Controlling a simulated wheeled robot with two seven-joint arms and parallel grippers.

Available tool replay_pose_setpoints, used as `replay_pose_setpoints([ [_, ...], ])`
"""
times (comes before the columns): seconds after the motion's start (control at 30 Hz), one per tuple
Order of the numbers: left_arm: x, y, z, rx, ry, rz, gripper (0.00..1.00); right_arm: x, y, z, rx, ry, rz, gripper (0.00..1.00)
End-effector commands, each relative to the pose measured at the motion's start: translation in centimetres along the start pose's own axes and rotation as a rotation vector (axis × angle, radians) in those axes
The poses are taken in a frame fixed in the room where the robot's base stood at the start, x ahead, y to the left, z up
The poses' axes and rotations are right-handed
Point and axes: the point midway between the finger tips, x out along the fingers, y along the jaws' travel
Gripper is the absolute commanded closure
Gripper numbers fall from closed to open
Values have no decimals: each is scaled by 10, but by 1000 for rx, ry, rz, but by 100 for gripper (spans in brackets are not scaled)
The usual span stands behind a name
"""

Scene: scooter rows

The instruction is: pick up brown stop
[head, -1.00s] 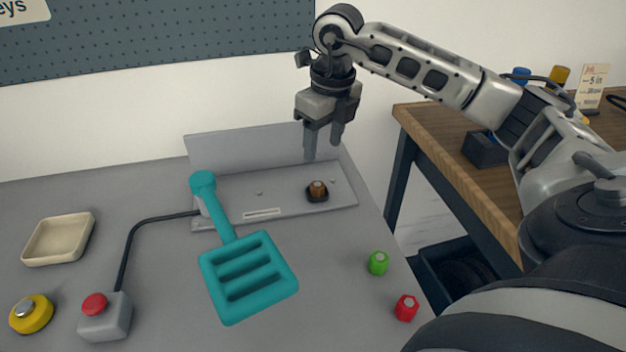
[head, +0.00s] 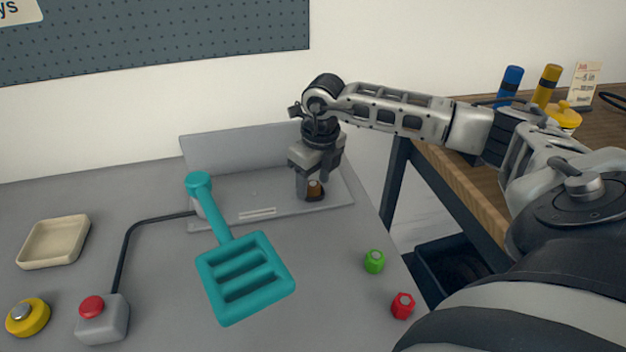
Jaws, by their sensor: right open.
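The brown stop (head: 315,189) is a small brown piece on a dark base, standing on the right part of the grey metal fixture (head: 235,206). My right gripper (head: 313,190) has its fingers down at the brown stop and is open. One finger covers part of the stop's left side. I cannot tell whether the fingers touch it. My left gripper is not in view.
A green piece (head: 374,261) and a red piece (head: 402,305) stand near the table's right edge. A beige tray (head: 54,242), yellow button (head: 28,317) and red-button box (head: 102,320) are at left.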

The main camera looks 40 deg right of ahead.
Motion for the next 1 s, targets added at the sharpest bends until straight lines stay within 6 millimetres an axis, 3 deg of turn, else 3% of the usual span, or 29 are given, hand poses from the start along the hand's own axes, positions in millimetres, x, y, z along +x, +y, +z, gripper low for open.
replay_pose_setpoints([
  [0.07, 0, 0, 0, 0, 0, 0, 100, 0, 0, 0, 0, 0, 0, 47],
  [0.23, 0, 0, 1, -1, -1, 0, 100, 0, 0, 0, 0, 0, 0, 92],
  [0.27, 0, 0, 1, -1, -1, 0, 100, 0, 0, 0, 0, 0, 0, 95],
  [0.67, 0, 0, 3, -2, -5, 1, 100, -5, 0, 1, 0, -1, 0, 96],
  [0.9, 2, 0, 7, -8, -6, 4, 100, -35, 1, 4, -1, -6, 0, 96],
  [1.0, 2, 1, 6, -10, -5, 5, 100, -56, 8, -10, -5, -4, -3, 96],
])
